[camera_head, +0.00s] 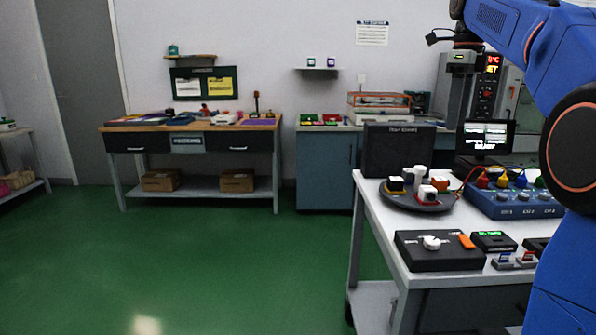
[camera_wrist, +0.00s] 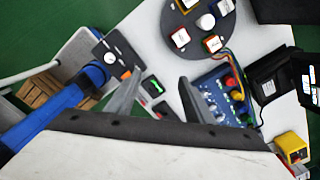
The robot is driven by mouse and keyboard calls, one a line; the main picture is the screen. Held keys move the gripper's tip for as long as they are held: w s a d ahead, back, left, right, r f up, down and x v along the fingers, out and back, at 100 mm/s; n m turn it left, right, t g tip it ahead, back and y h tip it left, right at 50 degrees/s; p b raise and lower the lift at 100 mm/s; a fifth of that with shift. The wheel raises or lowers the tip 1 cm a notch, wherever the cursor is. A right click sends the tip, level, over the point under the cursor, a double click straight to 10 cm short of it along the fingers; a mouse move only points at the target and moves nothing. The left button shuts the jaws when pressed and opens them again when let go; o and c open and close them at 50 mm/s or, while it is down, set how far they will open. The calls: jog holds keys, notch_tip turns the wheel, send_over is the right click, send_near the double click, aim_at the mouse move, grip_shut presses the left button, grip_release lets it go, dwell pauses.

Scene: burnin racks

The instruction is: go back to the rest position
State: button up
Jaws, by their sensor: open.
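My gripper (camera_wrist: 160,82) shows in the wrist view with its two grey fingers apart and nothing between them. It hangs above the white bench, over the area between the black box and the blue unit. In the head view my blue arm is raised along the right side, and the fingers cannot be made out there. The white bench (camera_head: 376,222) stands at the right in the head view. A round dark tray (camera_head: 407,200) with several small blocks is on it, and it also shows at the top of the wrist view (camera_wrist: 187,22).
A black box (camera_head: 440,257) with a white knob and an orange switch lies near the bench's front edge. A blue unit (camera_head: 515,206) with coloured plugs and a dark monitor (camera_head: 486,137) stand behind. Green floor (camera_head: 220,260) is clear toward the wooden-topped table (camera_head: 150,126) at the back.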

jog(key=s+a+f+n+t, duration=0.1)
jog(key=s+a+f+n, duration=0.2)
jog(key=s+f+n, duration=0.6)
jog(key=s+a+f+n+t, duration=0.2)
jog(key=s+a+f+n, duration=0.1)
jog(key=s+f+n, duration=0.6)
jog(key=s+a+f+n+t, duration=0.1)
jog(key=s+a+f+n, duration=0.2)
jog(key=s+f+n, duration=0.6)
jog(key=s+f, duration=0.5)
jog(key=f, duration=0.4)
jog(key=shift+a+f+t, duration=0.25)
jog(key=shift+t, duration=0.15)
